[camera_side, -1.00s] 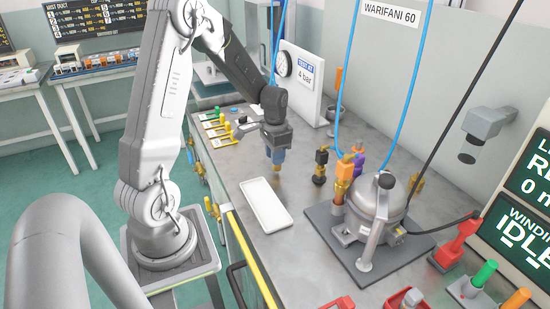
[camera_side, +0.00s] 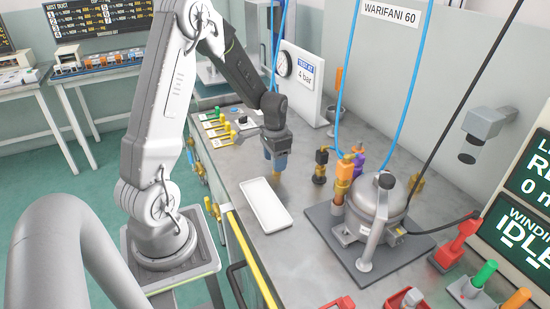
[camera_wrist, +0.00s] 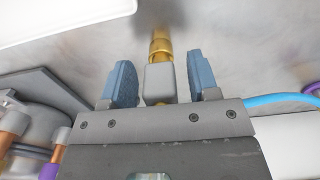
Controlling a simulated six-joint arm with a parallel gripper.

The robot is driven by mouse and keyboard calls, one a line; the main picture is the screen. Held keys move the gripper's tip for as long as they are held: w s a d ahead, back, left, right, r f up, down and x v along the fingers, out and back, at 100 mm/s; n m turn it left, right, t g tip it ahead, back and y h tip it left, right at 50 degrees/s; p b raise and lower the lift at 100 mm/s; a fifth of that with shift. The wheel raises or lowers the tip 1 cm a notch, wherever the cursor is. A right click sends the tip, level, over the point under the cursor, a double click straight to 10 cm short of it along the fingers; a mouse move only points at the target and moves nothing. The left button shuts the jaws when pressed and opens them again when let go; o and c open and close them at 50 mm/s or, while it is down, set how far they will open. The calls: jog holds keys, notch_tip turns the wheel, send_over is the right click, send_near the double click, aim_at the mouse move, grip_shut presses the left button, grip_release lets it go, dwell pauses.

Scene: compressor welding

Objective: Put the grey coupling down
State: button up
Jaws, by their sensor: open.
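The grey coupling (camera_wrist: 160,83) shows in the wrist view as a grey block with a brass end (camera_wrist: 161,48), between my gripper's two blue fingers. My gripper (camera_wrist: 160,82) is open, with gaps on both sides of the coupling. In the side view my gripper (camera_side: 276,160) points down low over the metal bench, just behind the white tray. The coupling is mostly hidden by the fingers there; I cannot tell whether it rests on the bench.
The white tray (camera_side: 266,204) lies in front of my gripper. To its right stand a black-topped brass coupling (camera_side: 320,165), an orange-topped one (camera_side: 345,172) and the grey compressor (camera_side: 376,207) on a dark plate. Blue hoses (camera_side: 346,80) hang from above. Small coloured parts (camera_side: 217,127) lie at the left.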

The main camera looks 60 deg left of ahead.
notch_tip(320, 180, up, 12)
jog(key=shift+r, duration=0.1)
jog(key=s+d+r+t, duration=0.2)
jog(key=s+d+r, duration=0.2)
jog(key=d, duration=0.7)
jog(key=s+d+r+t, duration=0.3)
jog(key=s+d+r, duration=0.1)
jog(key=s+d, duration=0.5)
jog(key=shift+d+r+t, duration=0.2)
jog(key=shift+d+t, duration=0.1)
jog(key=shift+d, duration=0.65)
jog(key=shift+o, duration=0.2)
jog(key=shift+o, duration=0.7)
